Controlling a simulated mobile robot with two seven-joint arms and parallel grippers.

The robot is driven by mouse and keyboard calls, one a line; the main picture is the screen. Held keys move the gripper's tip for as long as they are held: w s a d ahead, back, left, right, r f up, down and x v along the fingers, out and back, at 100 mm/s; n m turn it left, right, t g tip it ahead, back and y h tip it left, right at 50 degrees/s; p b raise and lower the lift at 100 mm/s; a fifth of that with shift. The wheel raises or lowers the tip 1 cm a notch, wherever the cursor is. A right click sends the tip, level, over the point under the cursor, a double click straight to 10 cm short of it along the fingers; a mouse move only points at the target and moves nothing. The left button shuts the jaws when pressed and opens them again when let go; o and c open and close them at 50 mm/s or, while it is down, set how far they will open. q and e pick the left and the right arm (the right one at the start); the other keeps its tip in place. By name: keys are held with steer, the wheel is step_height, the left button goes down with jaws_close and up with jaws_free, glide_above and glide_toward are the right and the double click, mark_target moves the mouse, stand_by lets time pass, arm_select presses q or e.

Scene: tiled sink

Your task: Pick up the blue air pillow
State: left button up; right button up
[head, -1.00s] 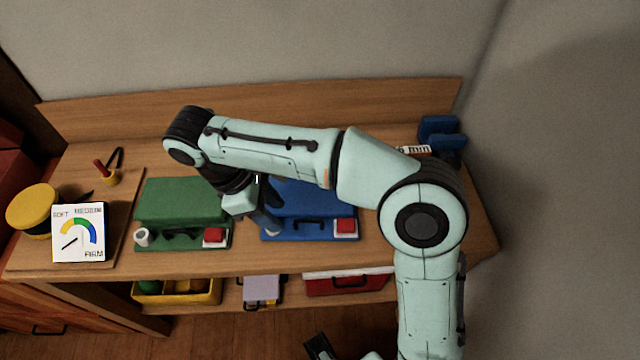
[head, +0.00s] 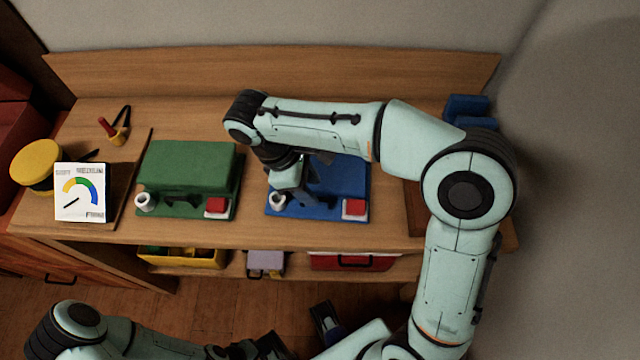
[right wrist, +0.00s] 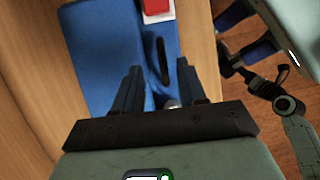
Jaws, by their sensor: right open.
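A blue padded block on a flat blue base (head: 337,178), with a red button in front, sits on the bench right of a similar green one. I take it for the blue air pillow, but cannot be sure. My right gripper (head: 281,196) points down over its left part. In the right wrist view my right gripper (right wrist: 160,85) is open, its fingers apart above the blue surface (right wrist: 105,50), with nothing clearly held. Whether they touch it is hidden. My left gripper (head: 323,315) is low in front of the bench, its fingers apart and empty.
A green block on a base (head: 187,165) stands to the left, with a soft-to-firm dial card (head: 80,192) beyond it. Blue objects (head: 468,108) lie at the back right. A shelf below holds a yellow bin (head: 182,257) and a red case (head: 352,261).

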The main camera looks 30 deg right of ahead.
mark_target(330, 208)
steer(key=x, duration=0.3)
steer(key=b+x, duration=0.1)
steer(key=shift+s+a+f, duration=0.15)
steer(key=shift+a+f, duration=0.05)
steer(key=shift+f, duration=0.1)
steer(key=shift+s+f, duration=0.2)
steer(key=shift+f, duration=0.2)
steer(key=shift+d, duration=0.1)
steer(key=c, duration=0.7)
steer(key=shift+w+d, duration=0.1)
steer(key=shift+w, duration=0.05)
jaws_close()
steer(key=shift+r, duration=0.2)
